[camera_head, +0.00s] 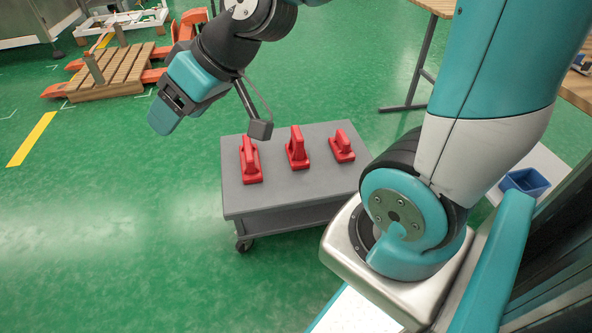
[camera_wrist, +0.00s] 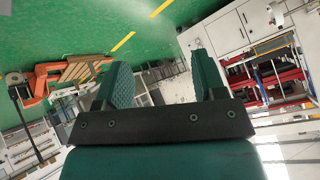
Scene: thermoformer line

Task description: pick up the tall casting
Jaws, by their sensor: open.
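Several red castings, three in all, stand in a row on a grey cart (camera_head: 290,195) in the head view: a left one (camera_head: 250,165), a middle one (camera_head: 297,152) and a right one (camera_head: 342,147). Each has a flat base with an upright part. The middle one's upright reaches highest in the picture, but I cannot be sure which is the tall casting. My gripper (camera_head: 163,118) is in the air left of the cart, apart from all castings. In the wrist view its two fingers (camera_wrist: 162,75) are open with nothing between them; no casting shows there.
Green floor is free left of and in front of the cart. A wooden pallet (camera_head: 112,74) on an orange pallet truck (camera_head: 188,24) stands at the back left. A table leg (camera_head: 418,70) is behind the cart. A blue bin (camera_head: 525,181) sits at the right.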

